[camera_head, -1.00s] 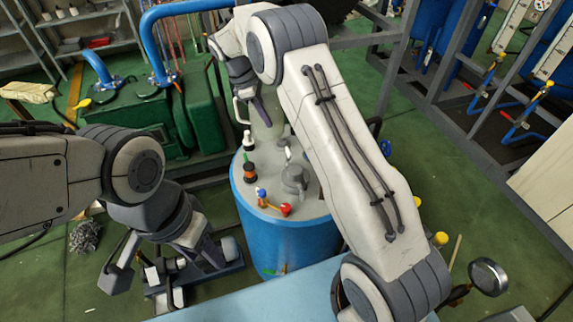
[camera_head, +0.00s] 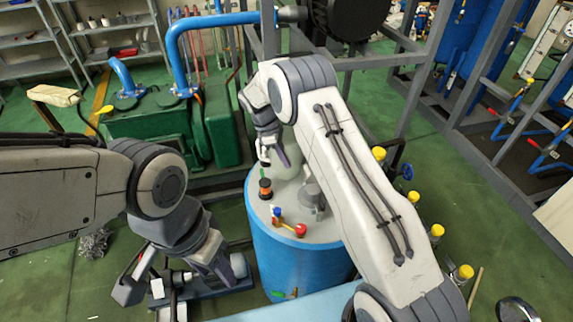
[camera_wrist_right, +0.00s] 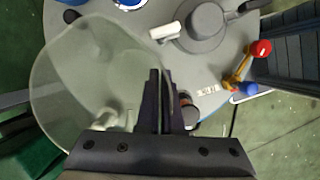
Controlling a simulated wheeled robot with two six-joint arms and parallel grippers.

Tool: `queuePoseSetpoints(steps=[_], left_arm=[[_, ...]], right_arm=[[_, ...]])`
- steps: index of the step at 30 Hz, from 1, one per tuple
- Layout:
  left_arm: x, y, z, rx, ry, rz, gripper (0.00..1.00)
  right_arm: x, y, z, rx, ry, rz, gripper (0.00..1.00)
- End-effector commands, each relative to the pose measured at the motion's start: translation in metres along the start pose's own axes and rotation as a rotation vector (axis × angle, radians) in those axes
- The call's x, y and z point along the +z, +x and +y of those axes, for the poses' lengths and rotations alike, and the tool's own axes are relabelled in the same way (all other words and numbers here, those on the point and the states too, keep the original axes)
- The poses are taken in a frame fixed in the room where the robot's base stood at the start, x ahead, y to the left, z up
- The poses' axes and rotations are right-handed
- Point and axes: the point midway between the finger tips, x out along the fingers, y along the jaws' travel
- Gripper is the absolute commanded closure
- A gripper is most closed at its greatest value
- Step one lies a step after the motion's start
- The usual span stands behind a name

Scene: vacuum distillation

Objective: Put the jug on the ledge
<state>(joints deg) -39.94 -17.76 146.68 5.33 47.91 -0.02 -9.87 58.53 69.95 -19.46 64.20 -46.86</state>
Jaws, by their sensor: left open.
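The jug (camera_wrist_right: 85,85) is a large translucent, greenish glass vessel in the right wrist view, left of my right fingers. In the head view only a pale part of it (camera_head: 292,158) shows behind my right arm. My right gripper (camera_head: 277,152) is over the far side of the blue tank's grey top (camera_head: 325,228). In the right wrist view its fingers (camera_wrist_right: 160,100) are nearly together at the jug's side, closed on it; the exact grip point is hidden. I cannot tell whether the jug touches the tank top. My left gripper (camera_head: 178,280) is open and empty at the lower left.
The tank top carries a grey round fitting (camera_head: 312,192), an orange-and-black fitting (camera_head: 265,188) and a red-handled valve (camera_head: 299,230). Green machinery (camera_head: 150,128) with blue pipes stands behind at the left. Yellow-capped fittings (camera_head: 436,232) and grey framing are at the right.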

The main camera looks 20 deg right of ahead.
Motion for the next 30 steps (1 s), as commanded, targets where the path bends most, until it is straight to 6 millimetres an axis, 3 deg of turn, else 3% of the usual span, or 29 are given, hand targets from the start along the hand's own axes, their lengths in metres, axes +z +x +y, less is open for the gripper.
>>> queuePoseSetpoints(steps=[5,15,17,18,30], left_arm=[[0.000,-0.008,0.001,0.000,0.000,0.000,0.50],[0.000,-0.005,0.000,0.000,0.000,0.000,0.50],[0.000,-0.006,0.000,0.000,0.000,0.000,0.50],[0.000,-0.006,0.000,0.000,0.000,0.000,0.50],[0.000,-0.004,0.000,0.000,0.000,0.000,0.50]], right_arm=[[-0.008,0.022,-0.001,-0.002,-0.001,-0.002,1.00],[-0.010,0.028,0.000,-0.001,0.000,-0.001,1.00],[-0.010,0.026,0.000,-0.001,0.000,-0.001,0.74],[-0.010,0.026,0.000,-0.001,0.000,-0.001,0.67],[-0.009,0.020,0.000,0.001,0.000,0.000,0.67]])
